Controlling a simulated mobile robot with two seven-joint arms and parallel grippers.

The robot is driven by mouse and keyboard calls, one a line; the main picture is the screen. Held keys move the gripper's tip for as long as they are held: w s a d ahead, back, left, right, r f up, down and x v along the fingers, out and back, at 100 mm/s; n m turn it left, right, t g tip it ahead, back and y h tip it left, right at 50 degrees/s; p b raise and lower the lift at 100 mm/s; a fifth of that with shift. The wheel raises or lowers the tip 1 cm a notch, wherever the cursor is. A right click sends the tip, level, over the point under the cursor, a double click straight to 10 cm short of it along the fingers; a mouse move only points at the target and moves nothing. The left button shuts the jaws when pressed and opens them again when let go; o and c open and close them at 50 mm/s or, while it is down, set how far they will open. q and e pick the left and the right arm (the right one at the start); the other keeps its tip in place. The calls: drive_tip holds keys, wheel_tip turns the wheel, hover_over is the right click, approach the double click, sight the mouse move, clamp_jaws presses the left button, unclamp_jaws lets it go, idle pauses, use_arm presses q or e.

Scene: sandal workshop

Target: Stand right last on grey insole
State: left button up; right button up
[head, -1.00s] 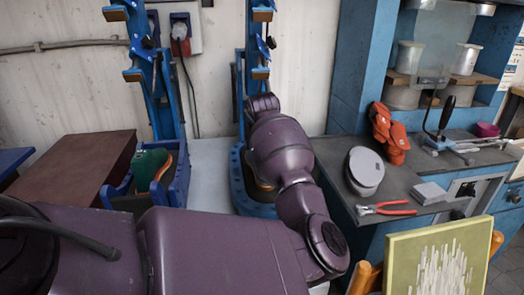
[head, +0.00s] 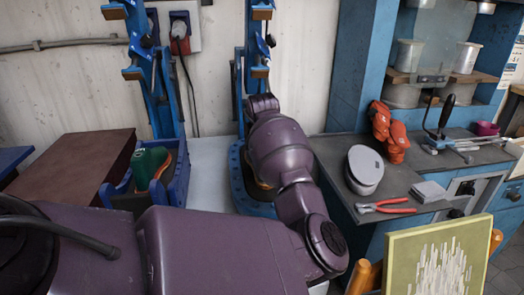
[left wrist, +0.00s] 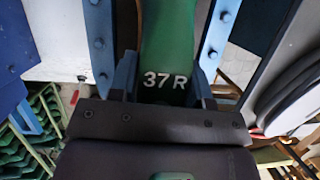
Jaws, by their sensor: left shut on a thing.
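In the left wrist view a green last (left wrist: 166,40) marked "37 R" stands between the two fingers of my left gripper (left wrist: 166,76), which is shut on it. Blue bolted uprights flank it. In the head view my arm reaches into the right blue press (head: 237,170) and hides my left gripper and the last. A tan edge shows low in that press beside my arm; I cannot tell what it belongs to. Another green last (head: 148,164) sits in the left blue press (head: 176,186). Grey insole-shaped pieces (head: 365,166) lie stacked on the bench. My right gripper is out of view.
The dark bench (head: 400,185) at right holds red-handled pliers (head: 388,206), orange-red lasts (head: 388,130), a grey block (head: 428,191) and a lever tool (head: 444,125). A brown table (head: 75,170) stands at left. A framed panel (head: 435,255) is at front right.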

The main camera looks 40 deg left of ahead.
use_arm(q)
drive_tip(key=shift+d+f, duration=0.1)
drive_tip(key=shift+f, duration=0.2)
drive_tip(key=o, duration=1)
drive_tip(key=shift+f, duration=0.15)
